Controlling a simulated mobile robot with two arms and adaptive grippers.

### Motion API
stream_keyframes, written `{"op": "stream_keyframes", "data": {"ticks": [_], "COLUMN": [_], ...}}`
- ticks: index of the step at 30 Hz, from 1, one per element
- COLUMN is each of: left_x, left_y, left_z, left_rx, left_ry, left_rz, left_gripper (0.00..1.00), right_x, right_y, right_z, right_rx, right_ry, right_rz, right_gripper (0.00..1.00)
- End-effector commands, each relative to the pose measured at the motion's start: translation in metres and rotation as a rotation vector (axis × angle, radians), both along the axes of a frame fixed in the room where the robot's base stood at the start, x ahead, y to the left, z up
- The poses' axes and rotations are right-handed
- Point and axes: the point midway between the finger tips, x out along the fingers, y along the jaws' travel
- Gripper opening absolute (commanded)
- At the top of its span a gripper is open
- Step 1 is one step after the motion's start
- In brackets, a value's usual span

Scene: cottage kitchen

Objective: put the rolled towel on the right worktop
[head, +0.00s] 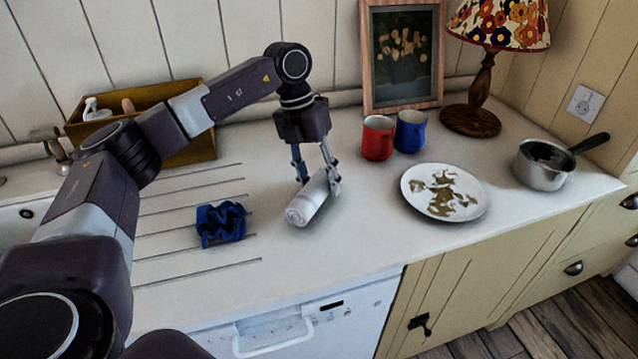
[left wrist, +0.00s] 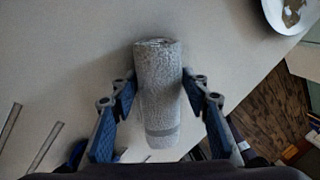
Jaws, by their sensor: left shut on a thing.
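The rolled towel (head: 308,203) is pale grey-white and lies at a slant between the fingers of my left gripper (head: 318,183) in the head view. In the left wrist view the towel (left wrist: 157,90) lies lengthwise between the two blue-padded fingers of the left gripper (left wrist: 160,120). The left gripper is shut on it. The towel is at or just above the worktop (head: 350,230); I cannot tell whether it touches. My right gripper is not in view.
A dirty plate (head: 412,188), red mug (head: 378,138), blue mug (head: 410,131) and saucepan (head: 541,166) stand to the right. A crumpled blue cloth (head: 221,223) lies left on the grooved drainer. A picture frame (head: 367,75) and lamp (head: 480,85) stand behind. Worktop in front of the plate is clear.

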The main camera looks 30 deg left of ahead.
Motion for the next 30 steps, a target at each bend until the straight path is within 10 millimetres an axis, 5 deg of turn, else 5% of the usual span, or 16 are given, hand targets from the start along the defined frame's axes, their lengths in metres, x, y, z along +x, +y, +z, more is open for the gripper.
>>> {"op": "stream_keyframes", "data": {"ticks": [12, 13, 17, 30], "left_x": [0.000, 0.000, 0.000, 0.001], "left_y": [0.000, 0.000, 0.000, 0.002], "left_z": [-0.012, -0.013, -0.012, -0.001], "left_rx": [-0.001, -0.001, -0.001, -0.001], "left_ry": [-0.001, 0.000, 0.000, -0.003], "left_rz": [0.000, 0.000, 0.000, 0.001], "left_gripper": [0.18, 0.44, 0.58, 0.60], "right_x": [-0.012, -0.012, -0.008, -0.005], "right_y": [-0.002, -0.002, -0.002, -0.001], "right_z": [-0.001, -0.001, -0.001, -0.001], "right_rx": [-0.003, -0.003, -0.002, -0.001], "right_ry": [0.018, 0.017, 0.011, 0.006], "right_rz": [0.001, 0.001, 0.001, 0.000], "right_gripper": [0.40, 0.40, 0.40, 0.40]}}
